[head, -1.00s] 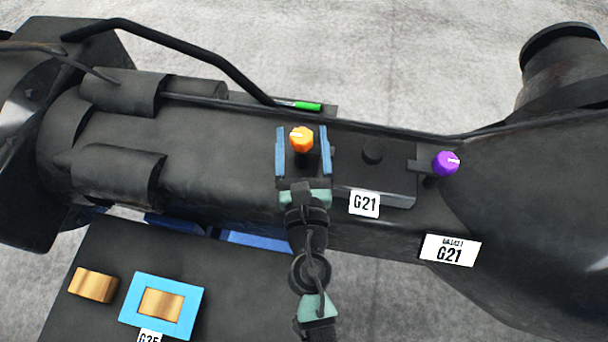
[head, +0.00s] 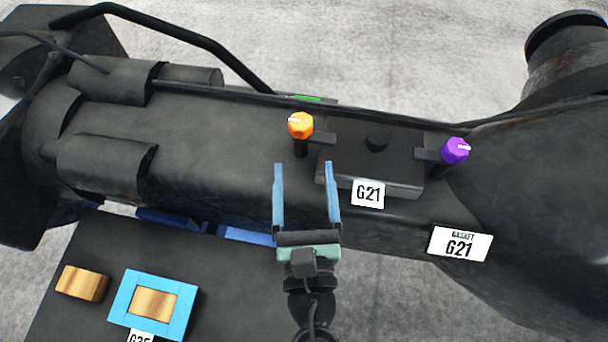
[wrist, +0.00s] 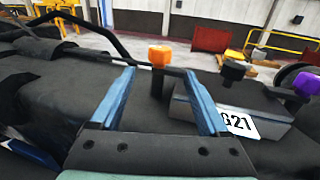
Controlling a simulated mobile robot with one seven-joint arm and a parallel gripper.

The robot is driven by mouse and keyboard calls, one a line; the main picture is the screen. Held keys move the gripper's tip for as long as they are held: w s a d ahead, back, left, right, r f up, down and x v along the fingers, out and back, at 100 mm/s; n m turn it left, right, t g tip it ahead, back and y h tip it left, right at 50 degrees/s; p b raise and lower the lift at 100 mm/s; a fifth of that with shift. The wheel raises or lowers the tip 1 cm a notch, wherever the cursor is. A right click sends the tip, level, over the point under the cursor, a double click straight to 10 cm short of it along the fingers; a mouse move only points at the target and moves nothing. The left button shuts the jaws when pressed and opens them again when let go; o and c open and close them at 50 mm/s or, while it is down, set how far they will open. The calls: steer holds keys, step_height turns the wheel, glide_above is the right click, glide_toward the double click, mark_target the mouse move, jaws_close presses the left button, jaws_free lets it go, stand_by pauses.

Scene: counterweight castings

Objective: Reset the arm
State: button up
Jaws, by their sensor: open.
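My gripper (head: 306,188) is open and empty, its two blue fingers spread apart. In the head view it is below the orange knob (head: 301,126) and apart from it, over the dark machine body. In the wrist view the gripper (wrist: 160,95) shows its fingers pointing ahead, with the orange knob (wrist: 160,56) beyond and between them. My arm comes up from the bottom of the head view.
A dark block (head: 378,160) labelled G21 sits right of the orange knob, with a purple knob (head: 455,151) at its right. A tray at lower left holds a wooden block (head: 82,283) and a blue frame (head: 122,300). A bent dark bar (head: 190,42) crosses the upper left.

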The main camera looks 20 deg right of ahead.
stand_by(0.3)
steer(key=w+a+r+m+t+h, duration=0.15)
steer(key=w+r+m, duration=0.35)
steer(key=r+m, duration=0.75)
steer(key=w+r+m+t+h, duration=0.1)
steer(key=w+r+m+t, duration=0.25)
steer(key=r+m, duration=0.9)
steer(key=s+a+r+m+t+y, duration=0.2)
steer(key=a+r+m+y, duration=0.1)
steer(key=r, duration=0.9)
steer(key=s+a+r+m+t+y, duration=0.3)
steer(key=a+r+m+y, duration=0.1)
steer(key=r, duration=0.7)
steer(key=shift+a+r+y, duration=0.4)
steer(key=shift+a+y, duration=0.4)
steer(key=shift+y, duration=0.05)
